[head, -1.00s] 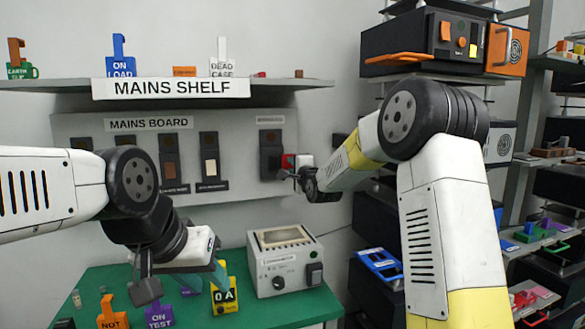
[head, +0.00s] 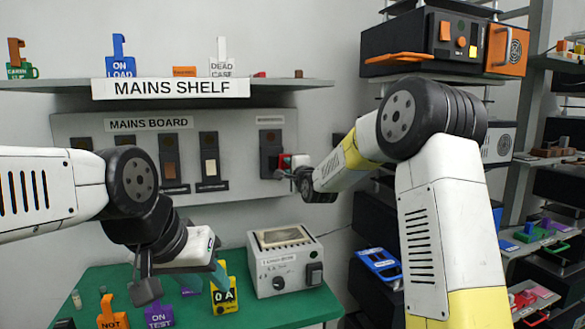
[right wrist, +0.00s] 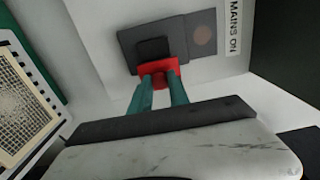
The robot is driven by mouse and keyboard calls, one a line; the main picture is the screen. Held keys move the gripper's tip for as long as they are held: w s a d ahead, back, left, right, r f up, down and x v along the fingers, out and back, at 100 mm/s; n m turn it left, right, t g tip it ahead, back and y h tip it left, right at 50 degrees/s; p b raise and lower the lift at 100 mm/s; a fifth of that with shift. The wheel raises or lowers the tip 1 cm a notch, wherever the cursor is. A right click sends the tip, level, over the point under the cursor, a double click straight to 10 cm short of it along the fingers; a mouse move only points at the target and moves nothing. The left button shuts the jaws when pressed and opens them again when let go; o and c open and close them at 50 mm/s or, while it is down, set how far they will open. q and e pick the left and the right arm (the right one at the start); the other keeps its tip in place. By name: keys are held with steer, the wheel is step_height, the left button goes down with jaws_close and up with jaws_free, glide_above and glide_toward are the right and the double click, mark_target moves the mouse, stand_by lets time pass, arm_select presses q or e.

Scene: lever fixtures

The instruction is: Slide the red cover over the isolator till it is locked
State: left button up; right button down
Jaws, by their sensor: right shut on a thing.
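The red cover (head: 284,161) is at the right edge of the dark isolator (head: 270,148), at the right end of the mains board. In the right wrist view the red cover (right wrist: 172,67) lies against the lower edge of the isolator's raised black block (right wrist: 153,48). My right gripper (right wrist: 160,88) is shut on the cover's red knob. In the head view the same gripper (head: 290,173) is small and partly hides the cover. My left gripper (head: 217,275) hangs low over the green table, beside a yellow "0 A" tag; its opening is unclear.
The green table (head: 112,285) holds a grey meter box (head: 285,262), an orange "NOT" tag (head: 112,314) and a purple "ON TEST" tag (head: 158,316). The mains shelf (head: 290,83) overhangs the board (head: 100,135). Dark racks stand close on the right.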

steer(key=a, duration=0.2)
steer(key=s+a, duration=0.1)
steer(key=a, duration=0.1)
steer(key=shift+s+f, duration=0.1)
steer(key=shift+s, duration=0.1)
steer(key=shift+a, duration=0.1)
steer(key=c, duration=1.2)
jaws_free()
steer(key=shift+a, duration=0.1)
steer(key=shift+c, duration=0.2)
steer(key=shift+s, duration=0.1)
steer(key=v, duration=0.7)
steer(key=shift+s+d, duration=0.2)
steer(key=shift+s, duration=0.05)
